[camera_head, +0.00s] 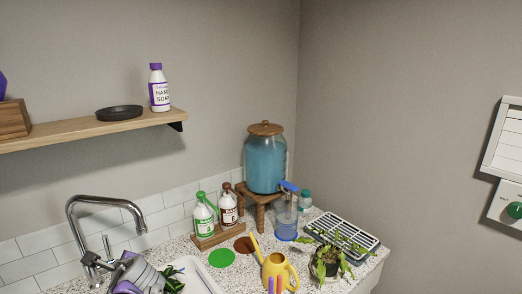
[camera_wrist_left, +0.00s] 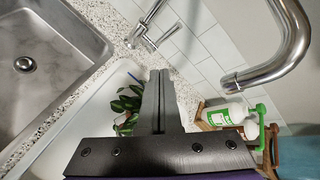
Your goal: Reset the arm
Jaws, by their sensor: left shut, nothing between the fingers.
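My left gripper (camera_wrist_left: 160,75) is in the left wrist view, its dark fingers pressed together with nothing between them. A green leafy plant (camera_wrist_left: 126,106) lies just left of the fingers, over a white basin or tray (camera_wrist_left: 88,112); I cannot tell whether they touch. In the head view part of my left arm (camera_head: 140,276) shows at the lower left, beside the same plant (camera_head: 172,284). I do not make out my right gripper in either view.
The faucet (camera_head: 105,203) rises close behind my left arm. Right of it stand a green-capped bottle (camera_head: 203,220), a brown-capped bottle (camera_head: 228,210), a yellow watering can (camera_head: 278,269), a blue jar (camera_head: 265,163) and a potted plant (camera_head: 325,262). A wooden shelf (camera_head: 85,132) hangs above.

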